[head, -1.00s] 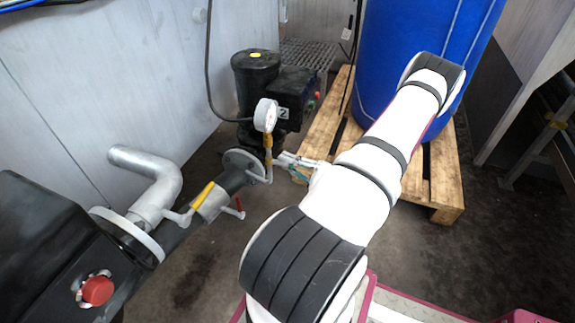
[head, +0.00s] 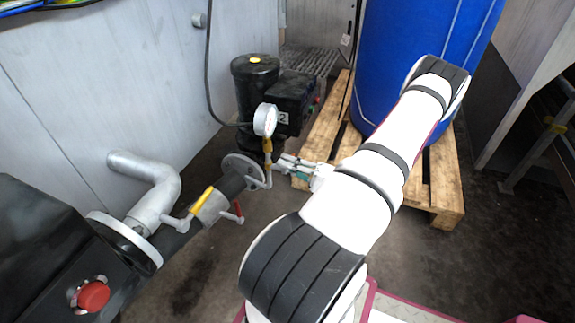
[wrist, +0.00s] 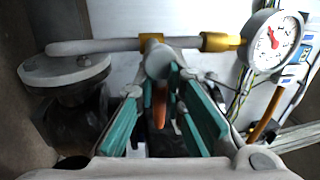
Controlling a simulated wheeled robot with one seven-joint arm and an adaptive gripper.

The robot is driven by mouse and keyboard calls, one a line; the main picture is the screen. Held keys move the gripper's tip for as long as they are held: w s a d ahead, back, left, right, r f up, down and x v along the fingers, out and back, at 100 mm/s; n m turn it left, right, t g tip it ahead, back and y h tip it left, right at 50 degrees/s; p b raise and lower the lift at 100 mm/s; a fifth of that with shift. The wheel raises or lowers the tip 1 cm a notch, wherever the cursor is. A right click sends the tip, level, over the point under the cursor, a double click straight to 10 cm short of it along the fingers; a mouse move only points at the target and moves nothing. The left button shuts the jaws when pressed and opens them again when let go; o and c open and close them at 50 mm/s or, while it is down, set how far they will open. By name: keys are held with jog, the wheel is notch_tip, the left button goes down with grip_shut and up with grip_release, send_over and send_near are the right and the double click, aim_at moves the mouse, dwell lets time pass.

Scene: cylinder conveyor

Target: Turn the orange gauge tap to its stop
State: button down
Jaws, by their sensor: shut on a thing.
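The pressure gauge (head: 265,119) stands on a thin pipe with a yellow-orange fitting (head: 267,146) below it. In the wrist view the gauge (wrist: 272,42) is at the upper right, beside a brass-coloured fitting (wrist: 220,41) on the grey pipe. The orange tap handle (wrist: 160,104) points toward the wrist camera, between my teal-padded fingers. My gripper (wrist: 159,94) is shut on it; the exact contact is partly hidden by the fingers. In the head view my gripper (head: 283,164) reaches the gauge pipe from the right, and the handle is not clearly visible.
A yellow lever (head: 203,196) and a red handle (head: 239,209) sit on the nearby pipe, left of my gripper. A black pump (head: 254,82) is behind the gauge. A blue barrel (head: 400,50) stands on a wooden pallet (head: 447,207). A red button (head: 94,296) is at lower left.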

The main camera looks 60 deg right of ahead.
jog(key=c, duration=1.7)
grip_release()
jog(key=shift+o, duration=0.2)
jog(key=v, duration=1.2)
